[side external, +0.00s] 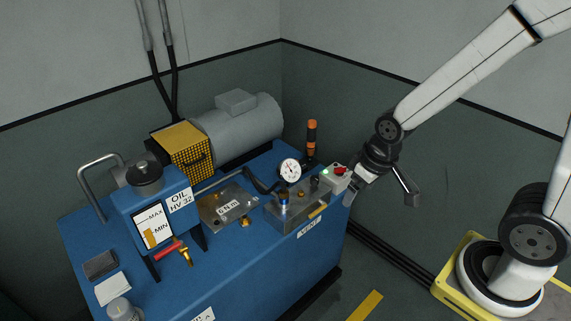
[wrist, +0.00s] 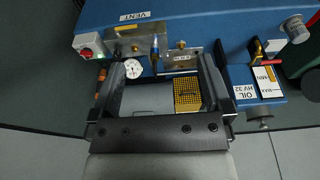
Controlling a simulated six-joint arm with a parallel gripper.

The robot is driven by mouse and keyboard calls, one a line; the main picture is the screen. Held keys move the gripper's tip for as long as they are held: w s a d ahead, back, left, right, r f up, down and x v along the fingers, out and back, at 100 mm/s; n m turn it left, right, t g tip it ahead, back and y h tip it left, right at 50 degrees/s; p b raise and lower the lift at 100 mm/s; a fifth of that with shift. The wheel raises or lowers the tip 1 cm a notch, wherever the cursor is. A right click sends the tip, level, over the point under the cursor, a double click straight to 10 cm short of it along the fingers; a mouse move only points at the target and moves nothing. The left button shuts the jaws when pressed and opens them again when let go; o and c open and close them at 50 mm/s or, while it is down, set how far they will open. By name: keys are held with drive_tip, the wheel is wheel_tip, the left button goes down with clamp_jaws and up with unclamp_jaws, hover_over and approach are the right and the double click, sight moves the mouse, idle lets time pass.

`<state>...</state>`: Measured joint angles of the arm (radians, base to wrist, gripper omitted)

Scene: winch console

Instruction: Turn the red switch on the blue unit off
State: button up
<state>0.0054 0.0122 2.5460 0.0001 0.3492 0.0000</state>
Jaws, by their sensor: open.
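The blue unit (side external: 250,250) stands left of my arm in the side view. A small pale box (side external: 333,182) with a red switch (side external: 340,170) sits on its right end, beside the gauge. In the wrist view the red switch (wrist: 86,52) lies at upper left, outside my left finger, with a green light beside it. Its exact setting is too small to tell. My gripper (side external: 380,194) is open and empty, just right of the box in the side view. In the wrist view my gripper (wrist: 167,62) has its fingers spread wide.
A pressure gauge (side external: 290,170) and an orange-handled lever (side external: 312,136) stand near the switch box. A grey motor (side external: 240,130), yellow grille (side external: 183,150), and oil tank (side external: 150,208) with a red-handled tap (side external: 168,249) are further left.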

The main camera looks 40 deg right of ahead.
drive_tip(key=w+d+f+m, duration=0.2)
drive_tip(key=w+d, duration=0.3)
drive_tip(key=w, duration=0.5)
drive_tip(key=m+t+h, duration=0.1)
drive_tip(key=m+h, duration=0.1)
drive_tip(key=m, duration=0.2)
approach(340, 168)
drive_tip(key=f, duration=0.1)
drive_tip(key=shift+w+d+f, duration=0.15)
drive_tip(key=shift+d, duration=0.05)
drive_tip(key=shift+f, duration=0.15)
drive_tip(key=shift+x, duration=3.75)
drive_tip(key=shift+w, duration=0.15)
